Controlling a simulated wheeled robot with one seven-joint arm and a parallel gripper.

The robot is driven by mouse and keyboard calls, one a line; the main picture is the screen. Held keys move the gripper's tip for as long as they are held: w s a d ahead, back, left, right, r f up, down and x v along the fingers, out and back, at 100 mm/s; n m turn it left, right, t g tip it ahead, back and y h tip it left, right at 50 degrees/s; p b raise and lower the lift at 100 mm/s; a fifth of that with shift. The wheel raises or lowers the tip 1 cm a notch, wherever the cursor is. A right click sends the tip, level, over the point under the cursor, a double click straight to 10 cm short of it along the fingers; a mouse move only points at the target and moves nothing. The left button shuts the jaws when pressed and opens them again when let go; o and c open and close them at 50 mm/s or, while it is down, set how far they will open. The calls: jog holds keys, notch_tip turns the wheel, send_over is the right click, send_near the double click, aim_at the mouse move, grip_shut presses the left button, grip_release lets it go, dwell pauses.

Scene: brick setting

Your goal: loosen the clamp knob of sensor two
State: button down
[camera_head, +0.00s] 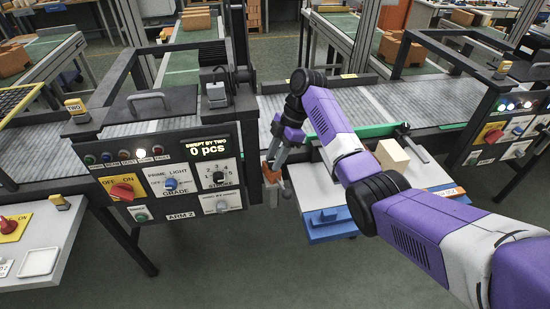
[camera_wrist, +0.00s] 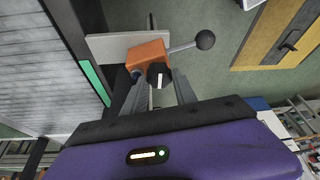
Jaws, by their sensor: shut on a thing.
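The clamp is an orange block (camera_wrist: 147,54) on a pale flat plate (camera_wrist: 108,46); a rod with a dark ball (camera_wrist: 205,39) sticks out to the right. Its black knob (camera_wrist: 158,75) has a white mark. In the wrist view my gripper (camera_wrist: 158,82) has its two grey fingers on either side of the knob, shut on it. In the head view my gripper (camera_head: 274,163) reaches down to the orange clamp (camera_head: 271,175) at the conveyor's near edge, right of the ARM 2 panel. The knob is too small to make out there. A number that would mark this clamp's sensor is not readable.
The ARM 2 panel (camera_head: 184,205), with switches and a display reading "SWEPT BY TWO 0 pcs", stands close left. A white table (camera_head: 318,190) with a blue part (camera_head: 325,225) and a pale block (camera_head: 392,155) lies right. A yellow tag reading TWO (camera_head: 76,108) sits on the frame at left.

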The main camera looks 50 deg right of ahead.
jog(key=c, duration=1)
grip_release()
jog(key=v, duration=0.7)
jog(key=shift+d+r, duration=0.15)
jog(key=shift+r, duration=0.2)
